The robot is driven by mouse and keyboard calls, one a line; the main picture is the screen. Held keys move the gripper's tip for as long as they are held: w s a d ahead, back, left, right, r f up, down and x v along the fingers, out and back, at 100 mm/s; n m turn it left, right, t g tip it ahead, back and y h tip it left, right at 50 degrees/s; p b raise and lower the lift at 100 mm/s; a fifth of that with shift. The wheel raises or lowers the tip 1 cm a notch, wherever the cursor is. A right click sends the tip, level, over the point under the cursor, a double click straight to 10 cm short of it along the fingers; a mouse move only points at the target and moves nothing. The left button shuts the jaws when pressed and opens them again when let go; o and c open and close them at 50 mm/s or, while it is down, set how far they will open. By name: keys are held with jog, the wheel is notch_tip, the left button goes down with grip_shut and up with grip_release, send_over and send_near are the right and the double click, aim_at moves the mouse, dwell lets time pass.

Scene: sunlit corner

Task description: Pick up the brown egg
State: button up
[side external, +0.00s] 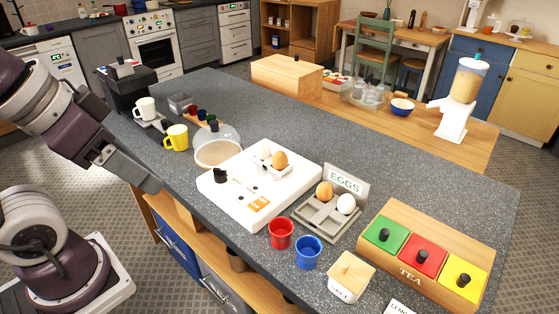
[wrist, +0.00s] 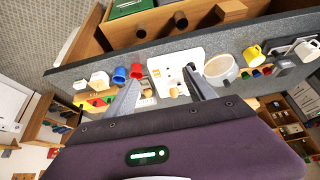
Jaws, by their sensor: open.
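Two brown eggs show in the side view. One brown egg (side external: 280,160) sits beside a white egg (side external: 264,154) in a small holder on the white appliance (side external: 229,201). The other brown egg (side external: 324,192) sits beside a white egg (side external: 346,204) in the grey egg tray (side external: 316,222) by the EGGS sign (side external: 346,183). My gripper (side external: 152,184) is at the left, off the counter's near edge, well apart from all the eggs. In the wrist view my gripper (wrist: 161,77) is open and empty, with the white appliance (wrist: 167,64) beyond its fingers.
A red cup (side external: 281,233), a blue cup (side external: 308,252), a salt box (side external: 350,278) and a tea box (side external: 411,276) stand near the tray. The counter (side external: 400,161) behind the tray is clear.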

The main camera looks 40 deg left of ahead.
jog(key=w+r+n+g, duration=0.1)
jog(key=w+r+n, duration=0.25)
jog(key=w, duration=0.35)
jog(key=n+g, duration=0.5)
jog(key=n, duration=0.9)
send_over(280, 153)
jog(key=f, duration=1.3)
jog(key=shift+s, duration=0.25)
jog(key=shift+n, duration=0.25)
jog(key=f, duration=0.6)
jog(key=shift+w+a+f, duration=0.2)
jog(key=shift+w+f, duration=0.05)
jog(key=shift+w, duration=0.15)
jog(key=shift+f, duration=0.2)
jog(key=c, duration=0.9)
